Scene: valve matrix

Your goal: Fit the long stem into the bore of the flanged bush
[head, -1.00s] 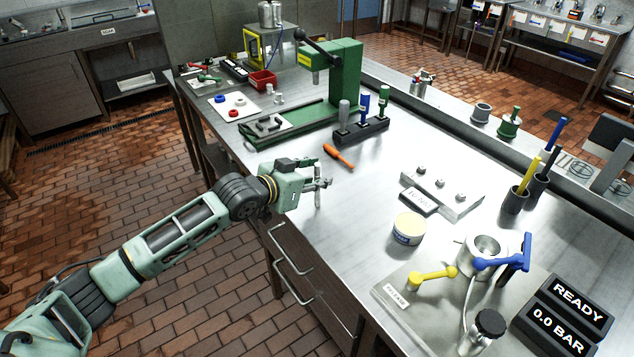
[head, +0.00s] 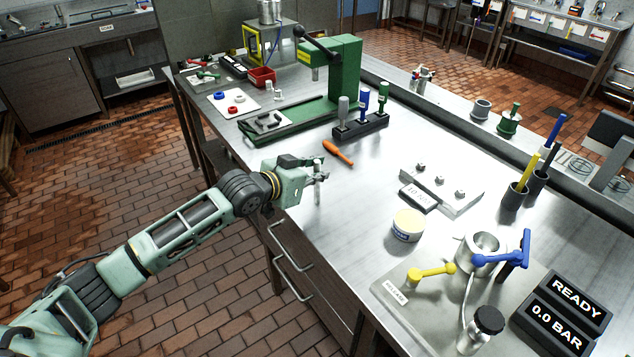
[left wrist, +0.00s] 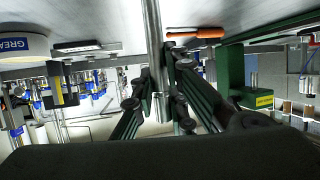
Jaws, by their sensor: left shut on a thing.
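In the left wrist view the stem (left wrist: 153,35) runs up from between the fingers (left wrist: 160,82). I cannot tell for certain which part is the flanged bush; a grey hollow collar (head: 482,109) sits on the ledge at the back right, well away from the gripper. My right gripper is out of view.
An orange-handled tool (head: 338,152) lies beyond the gripper. Behind it are a black rack (head: 361,128) with upright handles and a green press (head: 345,75). A grey block (head: 455,190), grease tub (head: 408,225) and valve plate (head: 400,290) stand to the right. Clear bench lies between.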

